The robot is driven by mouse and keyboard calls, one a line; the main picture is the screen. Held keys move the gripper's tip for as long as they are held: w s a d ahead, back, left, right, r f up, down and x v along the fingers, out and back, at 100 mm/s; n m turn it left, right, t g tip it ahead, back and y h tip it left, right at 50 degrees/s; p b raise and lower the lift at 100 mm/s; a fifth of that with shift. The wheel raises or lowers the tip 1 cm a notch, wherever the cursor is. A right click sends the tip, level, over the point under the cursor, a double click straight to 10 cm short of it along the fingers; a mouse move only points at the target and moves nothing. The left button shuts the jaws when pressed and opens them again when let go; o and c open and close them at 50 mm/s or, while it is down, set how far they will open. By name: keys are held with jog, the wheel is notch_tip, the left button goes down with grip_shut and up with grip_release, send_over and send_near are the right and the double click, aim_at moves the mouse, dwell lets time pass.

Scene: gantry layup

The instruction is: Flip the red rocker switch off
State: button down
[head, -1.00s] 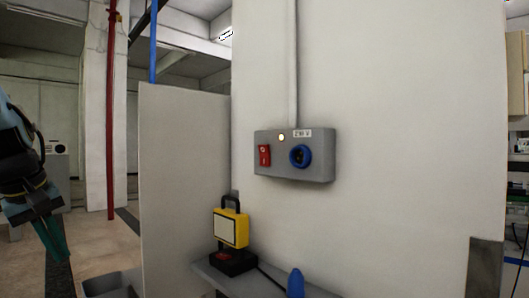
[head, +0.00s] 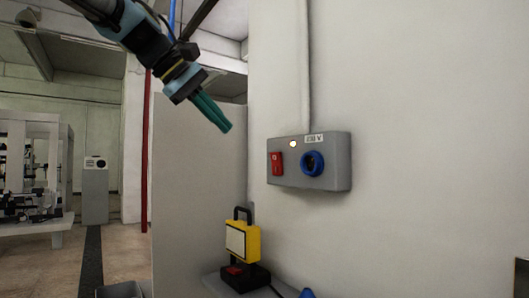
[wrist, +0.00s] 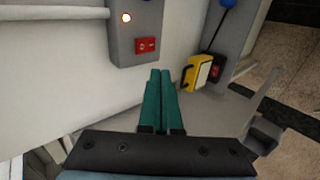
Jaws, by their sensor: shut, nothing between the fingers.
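The red rocker switch (head: 277,163) sits on the left part of a grey wall box (head: 335,176), left of a round blue socket (head: 312,164). A small lamp (head: 293,143) above it glows. In the wrist view the switch (wrist: 146,45) shows on the box beyond my fingertips. My gripper (head: 227,128) is shut and empty, with teal fingers pointing down and right, up and left of the switch and apart from it. The fingers also show in the wrist view (wrist: 160,74), with a visible gap to the switch.
A yellow work lamp (head: 254,243) with a black base stands on a grey shelf (head: 213,280) below the box. A light grey partition panel (head: 195,190) stands left of the box. The wall right of the box is bare.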

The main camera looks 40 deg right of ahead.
jog(key=shift+d, duration=0.1)
jog(key=p, duration=0.4)
send_near(274, 157)
jog(key=d+f, duration=0.3)
jog(key=f, duration=0.2)
jog(key=shift+s+d, duration=0.15)
jog(key=shift+d, duration=0.55)
jog(key=shift+d+r, duration=0.1)
jog(key=shift+d, duration=0.25)
jog(key=shift+r+p, duration=0.15)
jog(key=shift+p, duration=0.3)
